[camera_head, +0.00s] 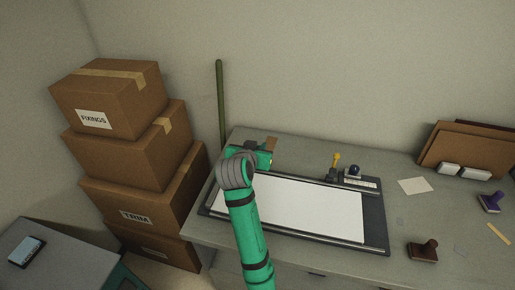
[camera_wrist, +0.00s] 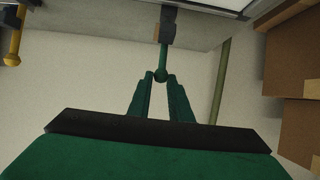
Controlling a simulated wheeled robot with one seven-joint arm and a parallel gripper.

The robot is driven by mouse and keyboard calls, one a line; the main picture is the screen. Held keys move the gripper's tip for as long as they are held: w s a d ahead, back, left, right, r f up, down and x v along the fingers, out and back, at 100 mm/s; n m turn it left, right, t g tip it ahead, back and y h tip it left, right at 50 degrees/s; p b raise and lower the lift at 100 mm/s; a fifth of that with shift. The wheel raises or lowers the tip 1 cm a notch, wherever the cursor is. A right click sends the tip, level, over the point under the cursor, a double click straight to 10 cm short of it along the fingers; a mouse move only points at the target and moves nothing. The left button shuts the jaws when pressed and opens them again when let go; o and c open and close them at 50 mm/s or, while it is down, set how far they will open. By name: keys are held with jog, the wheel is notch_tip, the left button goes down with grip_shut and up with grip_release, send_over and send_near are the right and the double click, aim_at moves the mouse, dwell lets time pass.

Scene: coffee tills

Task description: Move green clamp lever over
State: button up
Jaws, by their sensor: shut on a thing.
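The green clamp lever (camera_wrist: 163,56) shows in the wrist view as a thin rod with a ball knob at its end, fixed to a dark clamp block (camera_wrist: 168,28). My gripper (camera_wrist: 161,80) is shut on the knob end, one fingertip on each side of it. In the head view my green hand (camera_head: 262,157) is at the far left corner of the board with the white sheet (camera_head: 300,207). There the arm and hand hide the green lever.
A yellow lever (camera_head: 336,160) stands upright at the board's far edge, by a dark stamp (camera_head: 354,171). Stacked cardboard boxes (camera_head: 125,160) stand left of the desk. A green pole (camera_head: 220,100) leans on the wall. The white sheet's surface is clear.

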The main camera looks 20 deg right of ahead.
jog(key=shift+w+d+r, duration=0.1)
jog(key=shift+d+r, duration=0.05)
jog(key=shift+w+d+r, duration=0.1)
jog(key=shift+w+d, duration=0.65)
jog(key=shift+w, duration=0.3)
jog(key=o, duration=0.9)
jog(key=shift+c, duration=0.2)
jog(key=shift+a, duration=0.1)
jog(key=v, duration=1)
jog(key=shift+s, duration=0.3)
